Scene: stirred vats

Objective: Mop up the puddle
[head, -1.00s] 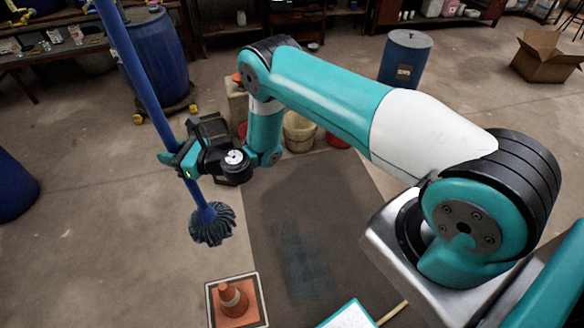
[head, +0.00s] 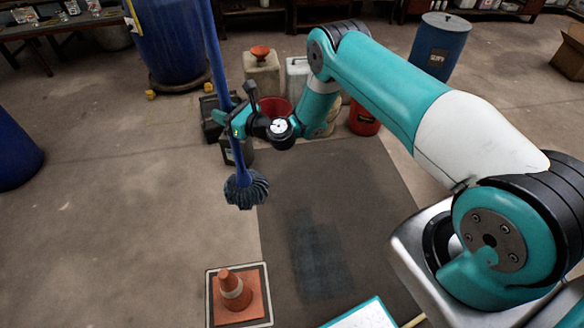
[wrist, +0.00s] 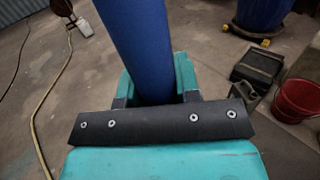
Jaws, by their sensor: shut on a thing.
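My gripper (head: 236,124) is shut on the blue handle of a mop (head: 213,62) and holds it nearly upright, leaning slightly. The handle also fills the gap between the fingers in the wrist view (wrist: 138,45). The dark, stringy mop head (head: 246,189) hangs below my gripper, seemingly above the floor. A darker wet-looking patch, the puddle (head: 318,255), lies on the dark grey floor strip (head: 360,190), to the right of and nearer than the mop head. The mop head appears apart from it.
An orange cone (head: 235,290) stands on a white-bordered square left of the puddle. A white board with a teal edge (head: 365,315) is at the bottom. Buckets, including a red one (head: 364,118), and canisters (head: 262,75) stand behind. A blue drum (head: 440,45) stands at the back right.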

